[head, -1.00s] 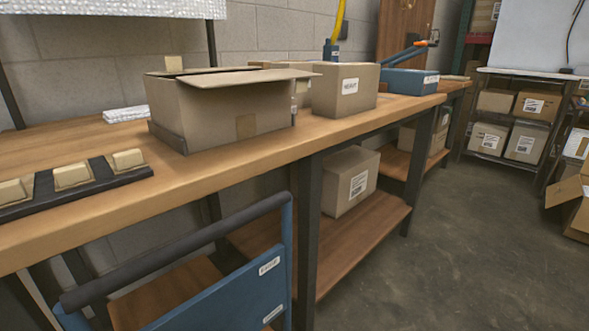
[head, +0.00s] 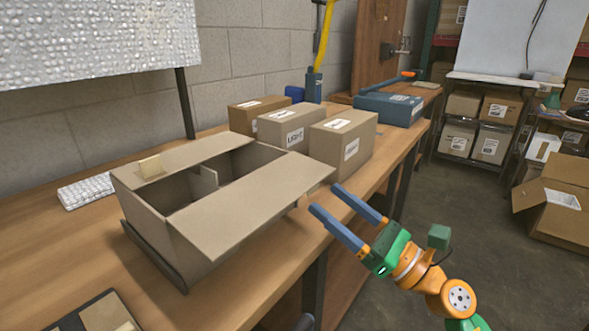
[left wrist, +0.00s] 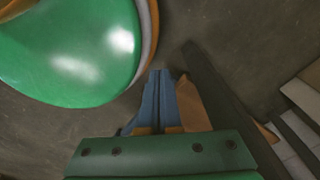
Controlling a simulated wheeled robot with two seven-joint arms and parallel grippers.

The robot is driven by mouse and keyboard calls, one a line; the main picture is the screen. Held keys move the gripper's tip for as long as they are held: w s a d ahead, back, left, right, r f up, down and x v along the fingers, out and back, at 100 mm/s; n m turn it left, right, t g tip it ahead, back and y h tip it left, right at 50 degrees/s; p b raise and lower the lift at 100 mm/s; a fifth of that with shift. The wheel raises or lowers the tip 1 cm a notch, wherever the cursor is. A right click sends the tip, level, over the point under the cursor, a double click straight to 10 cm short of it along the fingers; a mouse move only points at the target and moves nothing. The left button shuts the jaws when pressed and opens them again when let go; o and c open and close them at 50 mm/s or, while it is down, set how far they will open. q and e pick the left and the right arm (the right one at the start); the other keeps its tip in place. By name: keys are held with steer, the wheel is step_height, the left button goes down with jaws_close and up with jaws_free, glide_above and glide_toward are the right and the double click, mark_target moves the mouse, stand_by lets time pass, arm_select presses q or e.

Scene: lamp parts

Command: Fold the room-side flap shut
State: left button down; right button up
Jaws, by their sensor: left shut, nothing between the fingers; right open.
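The open carton (head: 150,206) stands on the workbench at left centre in the head view. Its room-side flap (head: 255,205) sticks outward from the near long side, roughly level. The wall-side flap (head: 190,153) is folded outward, with a small tan piece (head: 151,167) on it. Dark interior and a divider (head: 209,180) show between the flaps. My right gripper (head: 325,197) is open and empty, its blue fingers pointing at the flap's outer edge from the room side; contact cannot be told. My left gripper (left wrist: 160,74) is shut and empty in the left wrist view.
Closed cartons (head: 343,140) stand just right of the open carton, with a blue toolbox (head: 390,107) beyond. Bubble wrap (head: 86,192) lies behind at left. A dark tray (head: 95,315) is at the near bench edge.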

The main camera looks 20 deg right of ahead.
mark_target(315, 188)
steer(key=p+x, duration=0.1)
steer(key=x, duration=0.4)
steer(key=shift+r+p, duration=0.1)
steer(key=shift+p, duration=0.2)
steer(key=shift+s+d, duration=0.1)
jaws_close()
stand_by(0.9)
